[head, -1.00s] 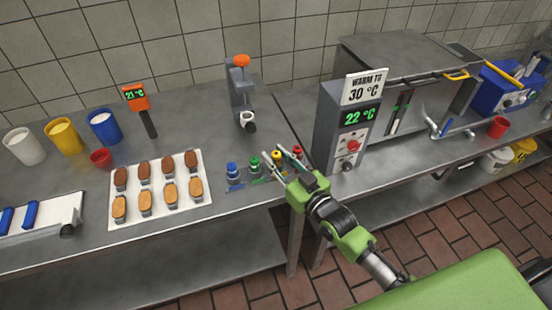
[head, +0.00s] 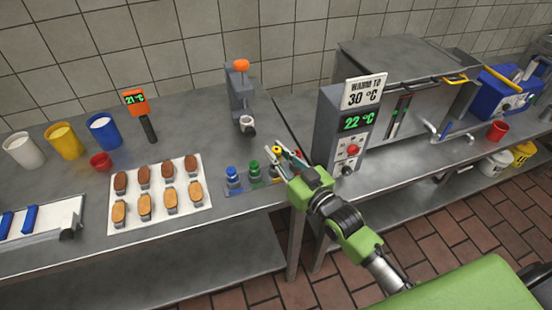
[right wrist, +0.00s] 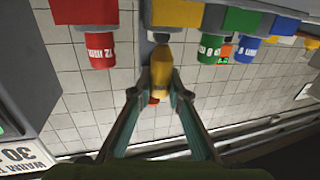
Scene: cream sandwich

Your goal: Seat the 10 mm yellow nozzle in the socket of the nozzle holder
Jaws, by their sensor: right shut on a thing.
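The yellow nozzle (head: 277,149) is between the fingertips of my right gripper (head: 284,153), at the right end of the nozzle rack. In the right wrist view, the right gripper (right wrist: 160,92) is shut on the yellow nozzle (right wrist: 161,68), just by the yellow-marked place of the rack. Whether its end is fully clear of the rack I cannot tell. The nozzle holder (head: 238,90) is a grey stand with an orange knob, upright behind the rack. Its pale ring-shaped socket (head: 247,121) looks empty. My left gripper is out of view.
Blue (head: 232,174) and green (head: 254,168) nozzles stand in the rack (head: 236,190). A red nozzle (right wrist: 102,50) is close beside my fingers. The warming unit (head: 328,130) stands to the right. A tray (head: 160,216) of éclair-like pastries lies left. Bare counter separates rack and holder.

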